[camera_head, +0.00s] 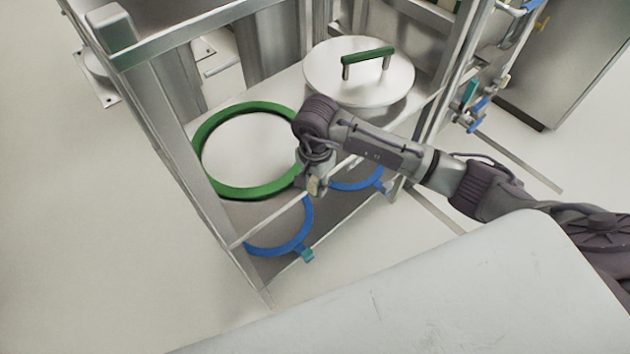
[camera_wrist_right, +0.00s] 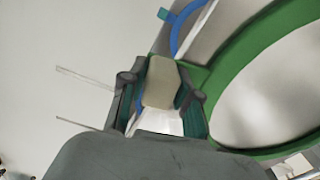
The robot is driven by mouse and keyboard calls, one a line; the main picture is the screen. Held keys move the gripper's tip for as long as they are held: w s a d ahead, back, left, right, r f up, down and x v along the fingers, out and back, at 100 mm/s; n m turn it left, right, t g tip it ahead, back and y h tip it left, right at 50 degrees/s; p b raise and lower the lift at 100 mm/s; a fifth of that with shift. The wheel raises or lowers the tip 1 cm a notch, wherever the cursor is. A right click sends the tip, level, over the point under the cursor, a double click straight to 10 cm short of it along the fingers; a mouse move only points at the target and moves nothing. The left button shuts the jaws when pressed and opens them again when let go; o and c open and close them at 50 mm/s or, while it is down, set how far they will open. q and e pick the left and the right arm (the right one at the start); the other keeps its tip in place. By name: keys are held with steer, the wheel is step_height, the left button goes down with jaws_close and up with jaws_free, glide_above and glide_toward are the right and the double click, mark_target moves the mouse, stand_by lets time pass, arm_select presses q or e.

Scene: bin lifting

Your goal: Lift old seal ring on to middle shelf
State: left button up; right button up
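A large green ring (camera_head: 204,158), which I take to be the seal ring, lies roughly flat at the left of the metal rack, at about the middle shelf's height. Whether it rests on the shelf is unclear. My right gripper (camera_head: 314,184) is at its right edge. In the right wrist view, the fingers (camera_wrist_right: 162,92) stand on both sides of a beige tab (camera_wrist_right: 160,82) beside the green ring (camera_wrist_right: 222,68), with their tips appearing to press on it. My left gripper is not in view.
A round white lid (camera_head: 330,82) with a green handle (camera_head: 368,55) stands on the shelf to the right. Blue rings (camera_head: 285,247) show lower in the rack. A rack post (camera_head: 165,140) stands close to the green ring's left side. Open floor lies left.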

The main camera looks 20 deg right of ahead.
steer(key=o, duration=0.4)
step_height(320, 180, up, 12)
stand_by(0.5)
stand_by(0.4)
